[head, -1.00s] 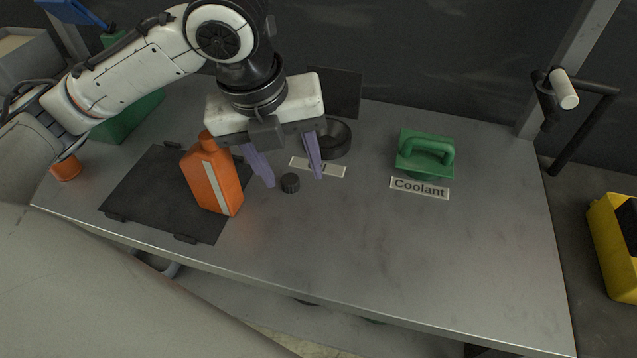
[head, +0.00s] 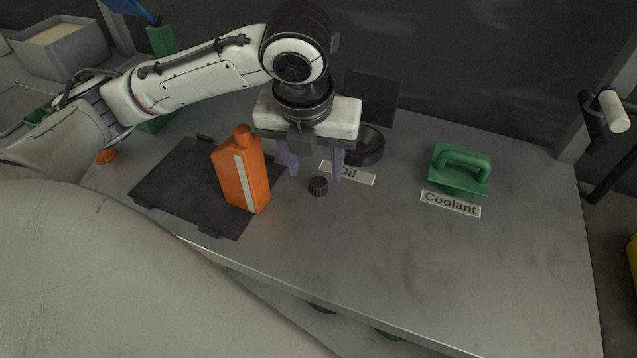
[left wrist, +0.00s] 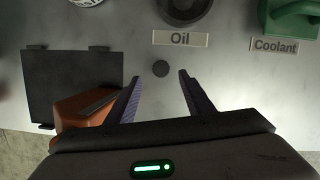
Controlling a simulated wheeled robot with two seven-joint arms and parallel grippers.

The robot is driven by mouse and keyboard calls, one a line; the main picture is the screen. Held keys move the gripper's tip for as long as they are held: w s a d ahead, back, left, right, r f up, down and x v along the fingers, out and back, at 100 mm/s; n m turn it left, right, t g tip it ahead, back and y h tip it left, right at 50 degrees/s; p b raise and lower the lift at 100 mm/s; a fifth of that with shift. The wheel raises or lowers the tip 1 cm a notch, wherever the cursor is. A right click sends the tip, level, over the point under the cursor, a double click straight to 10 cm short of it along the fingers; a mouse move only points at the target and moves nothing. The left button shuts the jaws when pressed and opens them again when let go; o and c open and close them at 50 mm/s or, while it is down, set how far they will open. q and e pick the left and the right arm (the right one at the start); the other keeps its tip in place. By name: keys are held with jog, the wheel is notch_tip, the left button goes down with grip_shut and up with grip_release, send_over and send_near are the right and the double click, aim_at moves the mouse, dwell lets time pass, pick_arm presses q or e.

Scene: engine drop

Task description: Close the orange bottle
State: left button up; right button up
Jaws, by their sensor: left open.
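The orange bottle (head: 243,178) stands upright on the right part of a black mat, with a pale stripe on its side. It also shows in the left wrist view (left wrist: 82,112), left of my fingers. A small black cap (head: 318,186) lies on the table right of the bottle; it shows in the left wrist view (left wrist: 160,68) ahead of and between my fingertips. My left gripper (head: 315,176) is open and empty, pointing down above and behind the cap, with its purple fingers apart. My right gripper is not in view.
The black mat (head: 170,190) lies at the left. An "Oil" label (head: 348,173) and a round black funnel-like opening (head: 366,147) are behind the cap. A green handled lid (head: 460,167) and a "Coolant" label (head: 450,203) are at the right. The front right table is clear.

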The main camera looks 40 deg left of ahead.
aim_at(318, 182)
pick_arm(q)
jog(key=x, duration=0.5)
jog(key=shift+w+f, duration=0.1)
jog(key=shift+w, duration=0.05)
jog(key=shift+d, duration=0.1)
jog(key=c, duration=1.1)
